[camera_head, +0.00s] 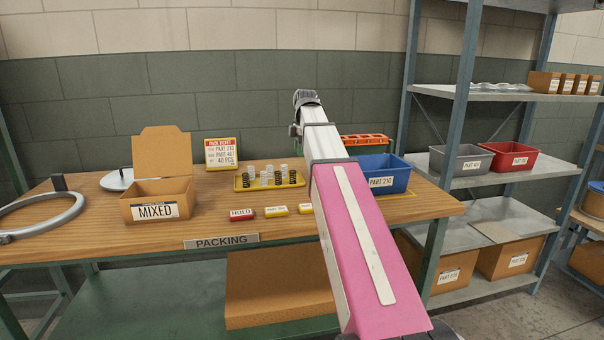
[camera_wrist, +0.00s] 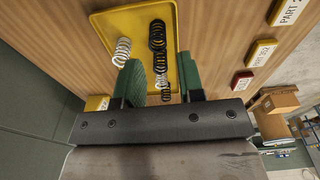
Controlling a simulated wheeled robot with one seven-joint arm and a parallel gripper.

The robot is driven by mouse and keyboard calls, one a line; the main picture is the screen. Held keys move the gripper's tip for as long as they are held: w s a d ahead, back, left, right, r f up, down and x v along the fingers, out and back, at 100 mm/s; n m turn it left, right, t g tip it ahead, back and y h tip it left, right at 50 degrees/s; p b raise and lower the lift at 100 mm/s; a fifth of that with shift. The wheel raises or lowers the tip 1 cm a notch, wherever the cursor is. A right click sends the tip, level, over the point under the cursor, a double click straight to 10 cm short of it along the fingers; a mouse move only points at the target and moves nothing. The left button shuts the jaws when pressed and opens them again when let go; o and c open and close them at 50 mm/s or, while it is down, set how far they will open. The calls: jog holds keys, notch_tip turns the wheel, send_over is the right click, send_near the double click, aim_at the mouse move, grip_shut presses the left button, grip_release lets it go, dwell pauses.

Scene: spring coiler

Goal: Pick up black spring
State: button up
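A yellow tray (camera_head: 269,187) on the wooden table holds several small springs, some black and some white. Black springs (camera_head: 292,178) stand toward its right and left ends. In the wrist view, the tray (camera_wrist: 104,29) holds a white spring (camera_wrist: 122,50) at left and a row of black springs (camera_wrist: 157,36) in the middle, with a paler spring (camera_wrist: 162,80) nearer my gripper. My gripper (camera_wrist: 162,76) is open, its two green fingers on either side of the near end of that row. Whether a finger touches a spring is unclear. My arm hides the gripper in the head view.
A MIXED cardboard box (camera_head: 157,200) stands left of the tray, with a sign (camera_head: 220,153) behind. Red and yellow label blocks (camera_head: 242,214) lie in front. A blue bin (camera_head: 383,173) stands at right, and a grey ring (camera_head: 42,217) lies at far left.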

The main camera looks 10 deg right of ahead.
aim_at(293, 171)
jog(key=shift+y, duration=0.4)
jog(key=f, duration=0.1)
jog(key=a+f, duration=0.1)
jog(key=f, duration=0.1)
jog(key=w+f, duration=0.1)
jog(key=f, duration=0.1)
jog(key=shift+a, duration=0.35)
jog(key=shift+s+a+f, duration=0.1)
jog(key=shift+a+f, duration=0.15)
jog(key=shift+f, duration=0.65)
jog(key=shift+a+f, duration=0.3)
jog(key=shift+f, duration=0.65)
jog(key=shift+s+a+f, duration=0.1)
jog(key=shift+a+f, duration=0.15)
jog(key=shift+f, duration=0.65)
jog(key=c, duration=0.6)
